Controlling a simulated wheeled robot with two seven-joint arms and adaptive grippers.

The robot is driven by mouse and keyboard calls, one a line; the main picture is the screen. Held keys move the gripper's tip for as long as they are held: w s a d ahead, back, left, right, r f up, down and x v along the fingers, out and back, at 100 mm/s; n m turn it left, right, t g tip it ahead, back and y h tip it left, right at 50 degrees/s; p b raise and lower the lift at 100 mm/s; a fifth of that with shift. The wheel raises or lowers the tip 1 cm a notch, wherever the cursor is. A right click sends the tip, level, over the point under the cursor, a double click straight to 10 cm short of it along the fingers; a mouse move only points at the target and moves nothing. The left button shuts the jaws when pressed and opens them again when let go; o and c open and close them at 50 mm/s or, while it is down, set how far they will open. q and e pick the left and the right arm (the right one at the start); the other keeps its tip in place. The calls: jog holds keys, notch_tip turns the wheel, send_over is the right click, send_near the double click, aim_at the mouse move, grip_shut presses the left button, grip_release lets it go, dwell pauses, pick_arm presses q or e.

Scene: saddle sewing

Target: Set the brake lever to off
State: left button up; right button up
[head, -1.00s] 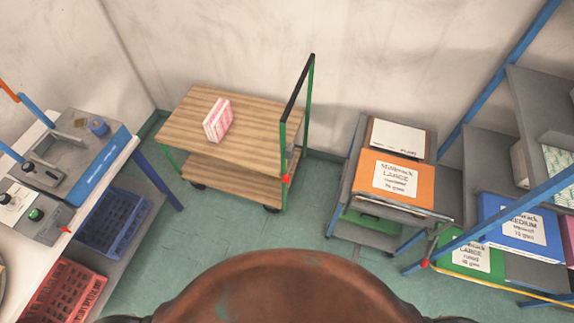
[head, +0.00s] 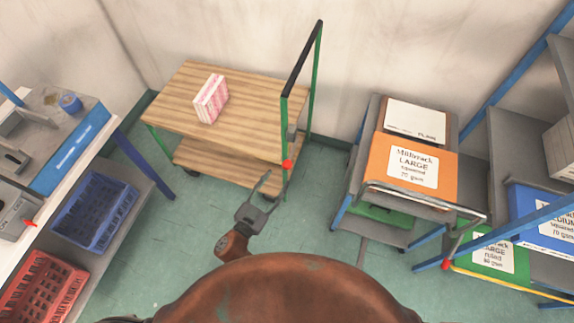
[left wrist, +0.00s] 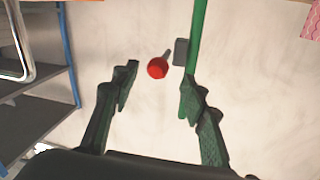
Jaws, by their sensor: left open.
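The brake lever with its red ball knob (head: 287,163) sits on the green post of the wooden trolley (head: 160,98) in the head view. In the left wrist view the red knob (left wrist: 157,68) shows with a short grey stem leading to a grey bracket (left wrist: 181,52) beside the green post (left wrist: 193,40). My left gripper (head: 264,184) is open and empty, just below and left of the knob in the head view. In the wrist view the knob lies between and beyond the fingertips (left wrist: 157,95), not gripped. My right gripper is not in view.
A grey cart with an orange box (head: 414,170) stands to the right, before a blue-framed shelf. A bench with a blue crate (head: 95,212) and a red crate (head: 42,288) is at left. Green floor between is free.

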aim_at(287, 164)
pick_arm(q)
jog(key=x, duration=0.6)
jog(key=shift+w+d+r+b, duration=0.25)
jog(key=shift+d+r+b, duration=0.05)
jog(key=shift+r+b, duration=0.1)
jog(key=shift+w+d+f, duration=0.1)
jog(key=shift+w+d, duration=0.05)
jog(key=shift+w, duration=0.25)
jog(key=shift+d, duration=0.1)
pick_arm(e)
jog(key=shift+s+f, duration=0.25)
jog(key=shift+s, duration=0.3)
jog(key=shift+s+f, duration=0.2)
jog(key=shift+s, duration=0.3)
pick_arm(q)
grip_shut()
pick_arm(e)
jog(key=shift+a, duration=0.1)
